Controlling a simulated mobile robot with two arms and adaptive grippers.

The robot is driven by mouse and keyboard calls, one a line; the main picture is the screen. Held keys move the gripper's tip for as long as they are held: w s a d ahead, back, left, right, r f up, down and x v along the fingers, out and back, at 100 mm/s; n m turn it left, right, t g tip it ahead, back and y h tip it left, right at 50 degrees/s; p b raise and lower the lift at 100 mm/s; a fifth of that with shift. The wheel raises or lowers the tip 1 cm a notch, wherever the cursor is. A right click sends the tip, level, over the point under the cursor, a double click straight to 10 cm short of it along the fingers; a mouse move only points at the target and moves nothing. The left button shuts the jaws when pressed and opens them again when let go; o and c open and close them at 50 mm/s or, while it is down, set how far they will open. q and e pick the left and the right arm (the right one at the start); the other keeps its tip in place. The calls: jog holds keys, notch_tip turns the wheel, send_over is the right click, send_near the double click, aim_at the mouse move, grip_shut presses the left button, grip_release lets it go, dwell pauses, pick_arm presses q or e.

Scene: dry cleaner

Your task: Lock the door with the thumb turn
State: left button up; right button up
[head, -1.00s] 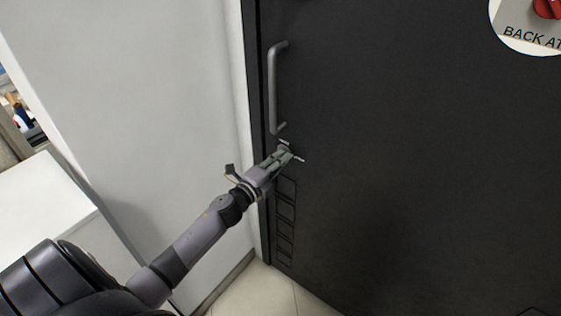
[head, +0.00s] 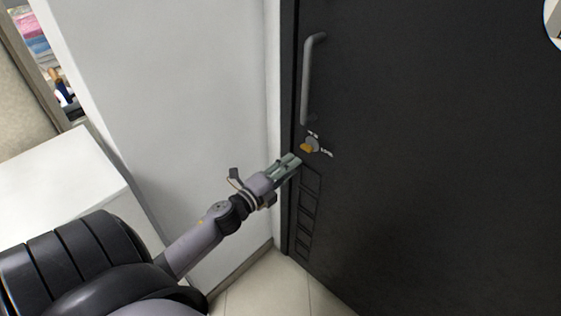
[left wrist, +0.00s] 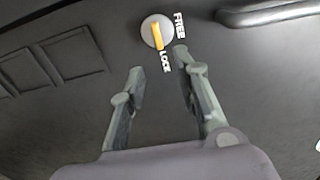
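The thumb turn (head: 311,145) is a round grey plate with a yellow-orange lever, set on the dark door (head: 430,150) below its handle. In the left wrist view the thumb turn (left wrist: 154,34) shows with white labels FREE and LOCK beside it. Its lever lies with one end close to and pointing at the LOCK label. My left gripper (head: 295,162) is just below and left of the thumb turn, apart from it. In the left wrist view the left gripper's (left wrist: 157,62) fingers are spread with nothing between them. My right gripper is not in view.
A grey vertical bar handle (head: 309,80) stands above the thumb turn. Rectangular raised outlines (head: 308,205) run down the door below it. A white wall (head: 190,90) borders the door on the left, with a white counter (head: 75,175) further left. Tiled floor (head: 270,290) lies below.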

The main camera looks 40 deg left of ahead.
pick_arm(q)
jog(key=s, duration=0.3)
jog(key=shift+s+a, duration=0.1)
jog(key=shift+s, duration=0.2)
dwell(0.3)
jog(key=s+d+f+n+g+y+p, duration=0.1)
jog(key=s+f+n+g, duration=0.4)
jog(key=f, duration=1.1)
jog(key=s+d+f+n+g+y, duration=0.1)
jog(key=s+f+n+g, duration=0.35)
jog(key=f, duration=1.15)
jog(key=s+d+f+n+g, duration=0.2)
jog(key=s+f, duration=0.3)
jog(key=s, duration=0.5)
jog(key=s+d+f+n+g+p, duration=0.1)
jog(key=s+d+f, duration=0.4)
jog(key=s, duration=0.6)
jog(key=s+d+f+n+g, duration=0.4)
jog(key=s+f, duration=0.3)
jog(key=s, duration=0.3)
jog(key=shift+s+h, duration=0.2)
jog(key=shift+h, duration=0.2)
jog(key=shift+d+g, duration=0.1)
jog(key=shift+g, duration=0.15)
